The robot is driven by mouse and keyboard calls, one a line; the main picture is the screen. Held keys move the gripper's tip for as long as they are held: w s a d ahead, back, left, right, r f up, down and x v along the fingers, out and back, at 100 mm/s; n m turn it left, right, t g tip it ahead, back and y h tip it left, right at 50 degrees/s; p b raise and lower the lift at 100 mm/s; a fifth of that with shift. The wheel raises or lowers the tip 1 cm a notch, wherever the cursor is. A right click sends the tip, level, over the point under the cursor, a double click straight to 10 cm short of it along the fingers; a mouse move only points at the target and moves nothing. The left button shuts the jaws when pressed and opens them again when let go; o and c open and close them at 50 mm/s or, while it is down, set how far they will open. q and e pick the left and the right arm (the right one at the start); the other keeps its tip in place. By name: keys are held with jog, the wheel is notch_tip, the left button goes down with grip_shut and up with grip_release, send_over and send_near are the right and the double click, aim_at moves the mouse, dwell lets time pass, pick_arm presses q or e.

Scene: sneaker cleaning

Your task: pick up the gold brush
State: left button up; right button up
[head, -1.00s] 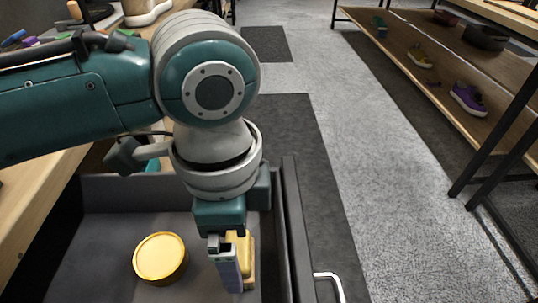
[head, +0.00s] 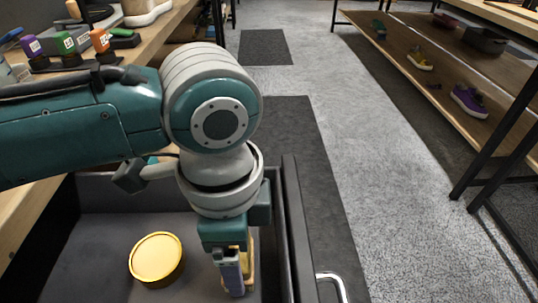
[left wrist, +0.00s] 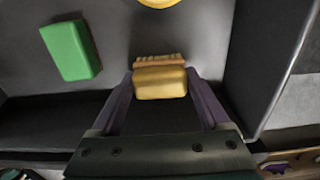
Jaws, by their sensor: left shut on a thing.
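The gold brush (left wrist: 160,83) is between the two fingers of my left gripper (left wrist: 164,85) in the left wrist view, with its tan bristles on the far side. In the head view my left gripper (head: 238,280) points down inside the open drawer (head: 105,222), near its right wall, and is shut on the brush. The gripper hides most of the brush (head: 250,262) there. I cannot tell whether the brush touches the drawer floor. My right gripper is not in view.
A round gold tin (head: 156,258) lies in the drawer left of the gripper. A green block (left wrist: 70,50) lies in the drawer in the left wrist view. The drawer handle (head: 331,286) is on the right. A shelf with shoes (head: 468,100) stands across the aisle.

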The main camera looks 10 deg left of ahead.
pick_arm(q)
jog(key=c, duration=0.3)
notch_tip(320, 180, up, 20)
jog(key=p, duration=0.6)
jog(key=shift+p, duration=0.3)
jog(key=shift+c, duration=0.2)
jog(key=o, duration=0.9)
jog(key=c, duration=0.6)
